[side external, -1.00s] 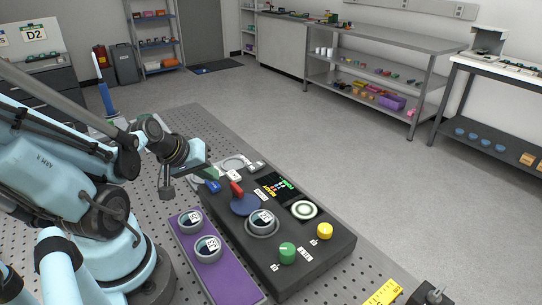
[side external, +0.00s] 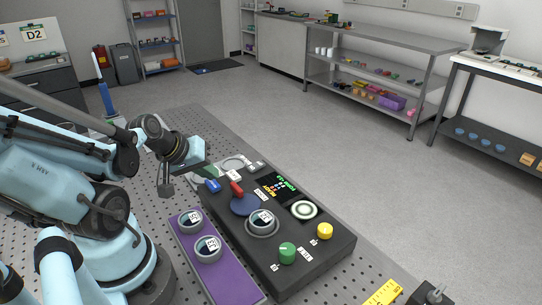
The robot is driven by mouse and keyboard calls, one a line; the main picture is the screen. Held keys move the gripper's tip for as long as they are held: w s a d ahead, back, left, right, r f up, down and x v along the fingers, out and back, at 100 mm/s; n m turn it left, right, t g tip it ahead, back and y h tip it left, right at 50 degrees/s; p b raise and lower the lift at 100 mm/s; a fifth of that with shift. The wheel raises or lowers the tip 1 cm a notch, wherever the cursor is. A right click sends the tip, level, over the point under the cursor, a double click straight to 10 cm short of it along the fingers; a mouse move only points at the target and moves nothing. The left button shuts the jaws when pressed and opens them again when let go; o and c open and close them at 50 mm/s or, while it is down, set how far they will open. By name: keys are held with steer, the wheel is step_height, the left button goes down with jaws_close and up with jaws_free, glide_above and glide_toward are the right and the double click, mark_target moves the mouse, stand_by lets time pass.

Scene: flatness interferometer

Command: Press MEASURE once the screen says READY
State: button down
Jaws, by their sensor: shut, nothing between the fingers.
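The dark instrument box (side external: 318,262) lies on the perforated table. Its small black screen (side external: 280,187) shows green text and a yellow-orange line, seen at a slant; the yellow line looks like READY, but the letters are small. A blue control (side external: 213,186) and a red control (side external: 237,189) sit at its far left end. A green knob (side external: 287,252) and a yellow knob (side external: 325,230) sit at its near end. The labels are too small to tell which control is MEASURE. My gripper (side external: 166,189) is shut and empty, above the table left of the box's far end.
A purple tray (side external: 222,277) with two round labelled pieces (side external: 207,249) lies left of the box. A yellow ruler (side external: 383,293) lies at the front right.

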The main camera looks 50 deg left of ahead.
mark_target(210, 184)
steer(key=shift+r, duration=0.3)
steer(key=shift+r, duration=0.1)
steer(key=shift+r, duration=2.45)
